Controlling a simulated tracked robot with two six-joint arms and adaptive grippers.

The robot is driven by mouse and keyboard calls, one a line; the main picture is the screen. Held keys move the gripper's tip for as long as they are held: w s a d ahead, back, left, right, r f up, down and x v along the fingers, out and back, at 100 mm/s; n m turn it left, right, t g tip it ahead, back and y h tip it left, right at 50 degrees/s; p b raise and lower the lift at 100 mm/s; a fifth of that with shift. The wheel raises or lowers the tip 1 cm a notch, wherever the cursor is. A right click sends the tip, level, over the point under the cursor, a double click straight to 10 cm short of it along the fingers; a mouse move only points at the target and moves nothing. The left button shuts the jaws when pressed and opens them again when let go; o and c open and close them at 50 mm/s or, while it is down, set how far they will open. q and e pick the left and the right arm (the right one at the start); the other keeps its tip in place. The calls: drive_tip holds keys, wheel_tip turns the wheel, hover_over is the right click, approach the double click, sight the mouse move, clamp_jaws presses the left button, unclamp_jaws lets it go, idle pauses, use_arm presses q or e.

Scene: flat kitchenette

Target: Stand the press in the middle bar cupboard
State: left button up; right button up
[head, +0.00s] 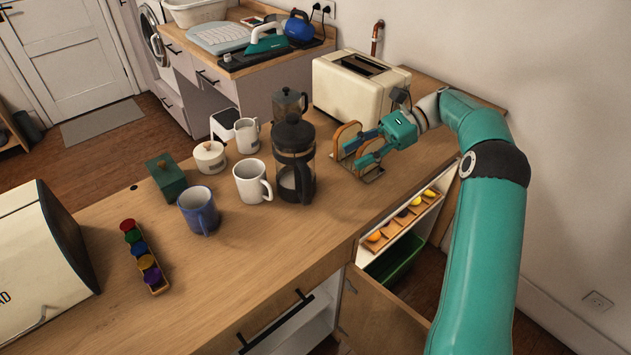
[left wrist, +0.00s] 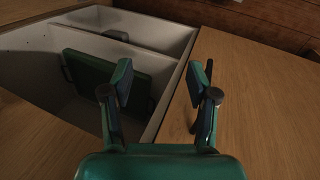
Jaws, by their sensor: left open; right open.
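The press (head: 294,165), a dark glass French press with a black lid and handle, stands upright on the wooden counter (head: 290,245). My right gripper (head: 358,153) is open and empty, to the right of the press, at a small rack with wooden arches. It is apart from the press. Below the counter is an open cupboard (head: 401,240) with its wooden door (head: 375,315) swung out. I cannot tell whether it is the middle one. My left gripper (left wrist: 163,82) is open and empty in the left wrist view, over the edge of a pale compartment (left wrist: 165,35); it is outside the head view.
A cream toaster (head: 350,92) is behind the rack.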

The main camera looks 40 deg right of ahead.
drive_tip(key=s+d+f+m, duration=0.1)
drive_tip(key=s+d+f, duration=0.1)
drive_tip(key=d+f, duration=0.15)
drive_tip(key=p, duration=0.1)
approach(307, 203)
drive_tip(key=shift+t, duration=0.4)
drive_tip(key=x, duration=0.4)
drive_tip(key=shift+w+a+r, duration=0.15)
drive_tip(key=shift+w+r, duration=0.1)
drive_tip(key=p+x, duration=0.1)
drive_tip(key=x, duration=0.3)
drive_tip(key=shift+a+f+p, duration=0.1)
drive_tip(key=shift+a+p, duration=0.1)
drive_tip(key=shift+p, duration=0.1)
drive_tip(key=shift+w+a+f, duration=0.1)
drive_tip(key=shift+a+f, duration=0.2)
drive_tip(key=shift+a, duration=0.1)
clamp_jaws()
drive_tip(key=shift+r, duration=0.1)
